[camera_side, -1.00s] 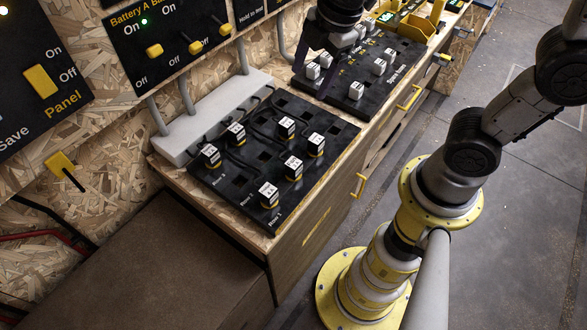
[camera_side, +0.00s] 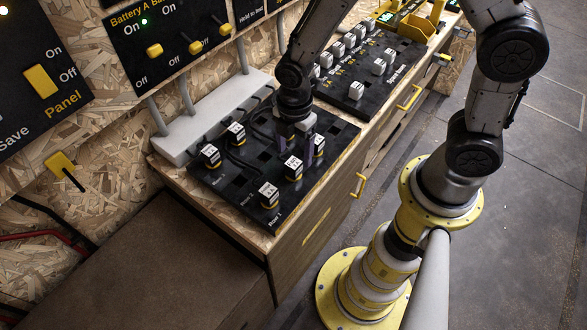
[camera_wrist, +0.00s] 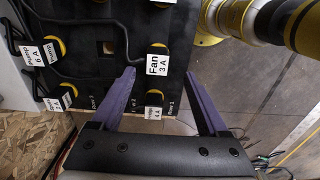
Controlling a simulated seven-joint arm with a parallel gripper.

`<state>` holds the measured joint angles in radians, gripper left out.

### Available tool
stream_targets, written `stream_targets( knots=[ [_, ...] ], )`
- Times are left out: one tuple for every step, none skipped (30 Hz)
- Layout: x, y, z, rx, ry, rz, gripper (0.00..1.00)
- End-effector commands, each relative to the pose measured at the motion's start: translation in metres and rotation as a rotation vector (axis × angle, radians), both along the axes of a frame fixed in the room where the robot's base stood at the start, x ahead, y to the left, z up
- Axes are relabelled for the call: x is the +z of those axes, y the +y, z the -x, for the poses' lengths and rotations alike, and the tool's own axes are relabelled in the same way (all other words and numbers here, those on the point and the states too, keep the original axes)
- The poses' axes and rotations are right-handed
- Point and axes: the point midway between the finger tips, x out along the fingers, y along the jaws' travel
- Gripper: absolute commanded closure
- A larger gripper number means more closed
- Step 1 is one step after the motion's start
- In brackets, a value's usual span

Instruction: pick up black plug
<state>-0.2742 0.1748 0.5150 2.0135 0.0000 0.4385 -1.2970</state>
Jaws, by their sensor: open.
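Several black plugs with white labels and yellow bands stand on a black board (camera_side: 245,178). One labelled Fan 3 A (camera_wrist: 158,62) shows between my finger tips in the wrist view, and a smaller-looking one (camera_wrist: 154,101) lies nearer the palm. One labelled 6 A (camera_wrist: 50,52) is at the left. In the side view, plugs stand at the front (camera_side: 270,194), middle (camera_side: 293,168) and left (camera_side: 210,156). My gripper (camera_side: 297,142) is open over the back right of the board, its purple fingers (camera_wrist: 160,75) apart and empty. It hides part of that area.
A second black board (camera_side: 350,85) with white-topped pieces lies behind, and a yellow bin (camera_side: 415,28) is farther back. A grey box (camera_side: 215,115) runs along the wall with conduits. Black cables cross the board. Empty square sockets (camera_side: 265,155) show between plugs.

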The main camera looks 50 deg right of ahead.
Motion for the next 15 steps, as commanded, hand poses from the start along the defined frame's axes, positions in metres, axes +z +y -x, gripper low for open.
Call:
stream_targets(
  knots=[
    [-0.003,0.0,0.0,0.0,0.0,0.0,0.22],
    [-0.004,0.0,0.0,0.0,0.001,0.0,0.22],
    [-0.007,0.0,0.0,0.0,0.002,0.001,0.22],
    [-0.009,-0.001,0.0,-0.001,0.003,0.001,0.22],
    [-0.013,-0.001,0.0,-0.001,0.003,0.001,0.22],
    [-0.018,-0.001,-0.001,-0.001,0.004,0.001,0.22],
    [-0.023,-0.002,-0.001,-0.001,0.006,0.002,0.22],
    [-0.028,-0.002,-0.002,-0.001,0.004,0.001,0.22],
    [-0.034,-0.002,-0.003,-0.001,0.005,0.001,0.22],
    [-0.038,-0.002,-0.003,-0.001,0.004,0.001,0.22],
    [-0.042,-0.002,-0.003,-0.001,0.004,0.001,0.22],
    [-0.047,-0.002,-0.003,0.0,0.003,0.001,0.22],
    [-0.049,-0.002,-0.003,0.0,0.003,0.001,0.22],
    [-0.051,-0.002,-0.004,0.0,0.002,0.001,0.22],
    [-0.054,-0.002,-0.004,0.0,0.001,0.0,0.22]
  ],
)
